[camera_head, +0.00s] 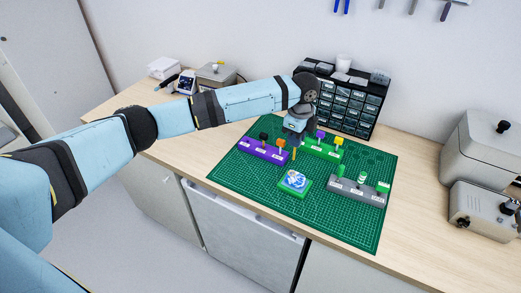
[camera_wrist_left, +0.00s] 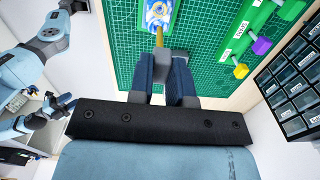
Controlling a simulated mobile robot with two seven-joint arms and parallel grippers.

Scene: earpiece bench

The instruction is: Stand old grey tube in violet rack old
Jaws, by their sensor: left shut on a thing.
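My left gripper (camera_head: 296,136) is shut over the green cutting mat. A slim amber stem (camera_wrist_left: 160,38) sticks out past the fingertips of the left gripper (camera_wrist_left: 160,70) in the wrist view. It also shows in the head view (camera_head: 294,154), pointing down above the mat. My right gripper (camera_wrist_left: 62,108) is small at the left of the wrist view.
The green rack (camera_head: 321,152) with violet and yellow cube tops stands behind. The grey rack (camera_head: 356,191) with green pieces stands right. A green block with a blue-white picture (camera_head: 295,182) lies mid-mat. The drawer cabinet (camera_head: 345,105) is at the back. The mat's front is clear.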

